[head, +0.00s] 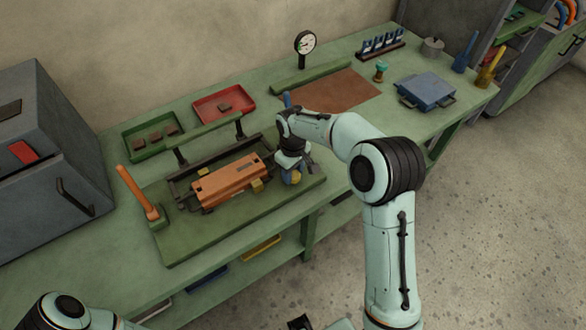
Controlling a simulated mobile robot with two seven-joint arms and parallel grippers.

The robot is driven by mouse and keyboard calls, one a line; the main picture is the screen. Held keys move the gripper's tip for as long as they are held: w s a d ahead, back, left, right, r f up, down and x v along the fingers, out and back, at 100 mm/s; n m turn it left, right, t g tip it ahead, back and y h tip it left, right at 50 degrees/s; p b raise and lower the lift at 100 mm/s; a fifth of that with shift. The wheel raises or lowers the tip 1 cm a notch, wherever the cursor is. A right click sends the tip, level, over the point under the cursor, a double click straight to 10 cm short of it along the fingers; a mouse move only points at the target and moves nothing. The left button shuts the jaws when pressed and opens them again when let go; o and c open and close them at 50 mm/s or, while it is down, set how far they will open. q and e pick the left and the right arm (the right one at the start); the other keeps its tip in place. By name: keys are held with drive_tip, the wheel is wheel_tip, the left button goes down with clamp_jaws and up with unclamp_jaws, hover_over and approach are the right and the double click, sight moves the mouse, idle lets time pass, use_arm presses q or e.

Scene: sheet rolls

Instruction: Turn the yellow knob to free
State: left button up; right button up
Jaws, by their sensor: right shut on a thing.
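The yellow knob (295,178) shows as a small yellow patch on a blue part at the right end of the rolls machine (226,182) on the bench. My right gripper (293,168) points down at it and is shut on it, and its fingers hide most of the knob. The knob's markings and angle cannot be read. The machine has a copper-coloured top, dark rails and a green base board. My left arm shows only at the lower left. A dark part at the bottom edge may be my left gripper, but its jaws cannot be made out.
An orange lever (138,192) stands at the machine's left. Behind are a green tray (150,136), a red tray (224,105) and a dial gauge (305,43). A brown mat (343,90) and a blue case (426,91) lie to the right. A grey cabinet (50,150) is at left.

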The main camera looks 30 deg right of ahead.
sight(293, 174)
use_arm(q)
drive_tip(key=shift+w+r, duration=0.1)
drive_tip(key=shift+r, duration=0.1)
use_arm(e)
drive_tip(key=shift+n, duration=0.6)
drive_tip(key=o, duration=1.1)
drive_tip(key=shift+c, duration=0.2)
drive_tip(key=shift+r, duration=0.1)
use_arm(q)
drive_tip(key=shift+w+r+p, duration=0.6)
drive_tip(key=shift+r+p, duration=0.2)
drive_tip(key=shift+r, duration=0.1)
use_arm(e)
wheel_tip(293, 174, up, 13)
drive_tip(key=shift+r, duration=0.15)
use_arm(q)
drive_tip(key=shift+s, duration=0.1)
use_arm(e)
drive_tip(key=shift+s, duration=0.1)
